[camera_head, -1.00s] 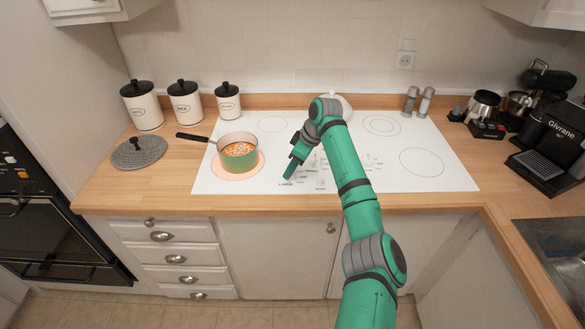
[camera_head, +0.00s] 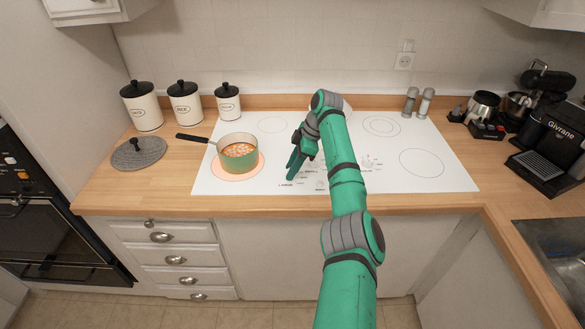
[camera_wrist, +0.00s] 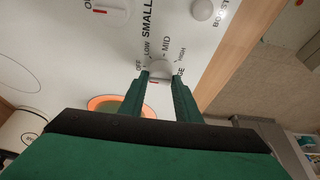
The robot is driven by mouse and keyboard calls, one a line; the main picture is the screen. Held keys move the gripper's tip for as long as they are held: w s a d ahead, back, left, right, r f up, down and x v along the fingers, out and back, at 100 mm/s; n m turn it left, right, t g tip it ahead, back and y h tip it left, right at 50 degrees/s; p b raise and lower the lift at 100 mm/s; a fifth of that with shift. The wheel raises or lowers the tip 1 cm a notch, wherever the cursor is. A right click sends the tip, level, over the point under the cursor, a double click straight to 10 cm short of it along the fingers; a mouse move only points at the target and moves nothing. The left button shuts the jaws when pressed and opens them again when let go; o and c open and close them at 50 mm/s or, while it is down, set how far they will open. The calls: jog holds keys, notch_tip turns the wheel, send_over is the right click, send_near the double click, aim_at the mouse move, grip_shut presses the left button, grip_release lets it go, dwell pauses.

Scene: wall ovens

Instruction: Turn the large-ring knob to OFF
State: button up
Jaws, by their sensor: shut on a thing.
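The large-ring knob (camera_wrist: 159,69) is a small pale knob on the white cooktop, with OFF, LOW, MID and HIGH printed around it in the wrist view. The LARGE label beside it is partly covered by a finger. A small red mark shows between the fingers, near the knob. My gripper (camera_wrist: 160,78) has its two green fingers on either side of the knob and is shut on it. In the head view my gripper (camera_head: 291,174) is down at the cooktop's front control area, and the knob is hidden there.
A green pot (camera_head: 238,157) of orange food sits on the glowing front left ring, left of my gripper. Another knob (camera_wrist: 110,10) and a round knob (camera_wrist: 202,9) lie nearby in the wrist view. The cooktop's right side (camera_head: 420,163) is clear.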

jog(key=o, duration=1.1)
jog(key=shift+s, duration=0.1)
jog(key=shift+r, duration=0.1)
jog(key=shift+w+d+r, duration=0.15)
jog(key=shift+w+r, duration=0.05)
jog(key=shift+r, duration=0.2)
jog(key=shift+v, duration=4.9)
jog(key=shift+s+d, duration=0.1)
jog(key=shift+s, duration=0.05)
